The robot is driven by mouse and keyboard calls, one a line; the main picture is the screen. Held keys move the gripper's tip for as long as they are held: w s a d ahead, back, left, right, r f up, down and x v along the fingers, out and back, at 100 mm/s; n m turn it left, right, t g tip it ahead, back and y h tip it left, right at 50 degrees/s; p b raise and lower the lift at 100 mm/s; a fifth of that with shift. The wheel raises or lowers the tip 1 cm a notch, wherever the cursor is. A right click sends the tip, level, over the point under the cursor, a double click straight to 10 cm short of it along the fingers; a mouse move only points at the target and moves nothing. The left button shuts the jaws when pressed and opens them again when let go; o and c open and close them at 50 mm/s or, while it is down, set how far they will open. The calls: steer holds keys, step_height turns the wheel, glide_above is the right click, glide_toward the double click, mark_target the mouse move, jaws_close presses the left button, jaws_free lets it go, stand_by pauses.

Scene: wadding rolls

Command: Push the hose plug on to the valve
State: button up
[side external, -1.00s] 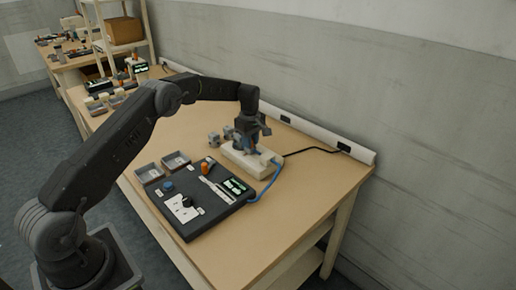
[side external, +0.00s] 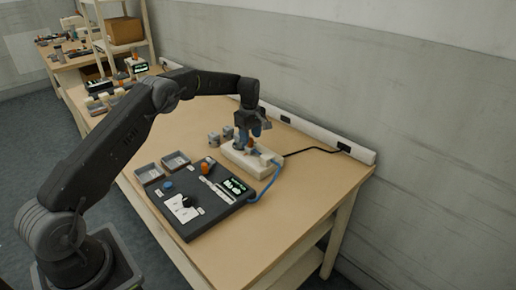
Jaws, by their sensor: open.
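My gripper (side external: 254,132) is open and points down just above a cream block (side external: 236,160) on the bench. Blue and orange parts stand on the block under and between the fingers; they are too small to tell plug from valve, or whether the two are joined. A blue hose (side external: 266,188) runs from the block's right end to the dark panel (side external: 210,222). The fingers partly hide the parts on the block.
Small grey pieces (side external: 214,138) stand left of the block. A socket rail (side external: 318,138) lines the wall; the right bench is clear.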

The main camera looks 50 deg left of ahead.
steer(key=shift+r, duration=2.4)
steer(key=shift+r, duration=0.1)
steer(key=s+d+r+m+t, duration=0.1)
steer(key=s+d+r+m, duration=0.3)
steer(key=s+d+r, duration=0.4)
steer(key=s+d+r+m+t, duration=0.2)
steer(key=s+d+r+m, duration=0.2)
steer(key=s+r, duration=0.45)
steer(key=s+d+m+t, duration=0.1)
steer(key=s+d+m, duration=0.1)
steer(key=s, duration=0.5)
steer(key=s+d+m, duration=0.2)
steer(key=s+m, duration=0.2)
steer(key=s, duration=0.3)
steer(key=s+d+f+m+t, duration=0.1)
steer(key=s+m, duration=0.3)
steer(key=s, duration=0.4)
steer(key=shift+d+t, duration=0.3)
steer(key=shift+d, duration=0.6)
stand_by(0.3)
